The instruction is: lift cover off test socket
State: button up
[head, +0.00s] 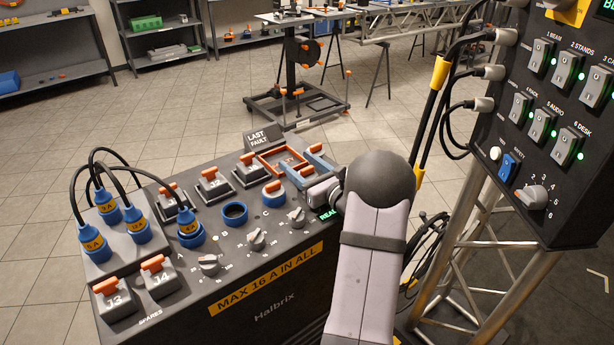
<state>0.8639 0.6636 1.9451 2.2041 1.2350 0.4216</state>
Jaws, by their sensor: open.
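A blue socket (276,198) with an orange cap (273,187) on it sits on the sloping black panel (225,262). I cannot read a label marking it as the test socket. An open blue socket (234,213) is to its left, with no cap. My gripper (294,159) reaches in from the right, above the panel's far right part. Its two pale blue fingers are spread and look empty. They are beside and beyond the capped socket, close to an orange-red frame (271,161). I cannot tell whether they touch the frame. My arm hides the panel's right end.
Several blue plugs (138,223) with black cables stand at the panel's left. Orange-levered switches (213,180) line the back, by a LAST FAULT sign (264,138). Knobs (256,238) stand in front. A switch box (545,110) on a truss rises at right.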

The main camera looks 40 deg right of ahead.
jog(key=shift+w, duration=0.35)
jog(key=c, duration=1.1)
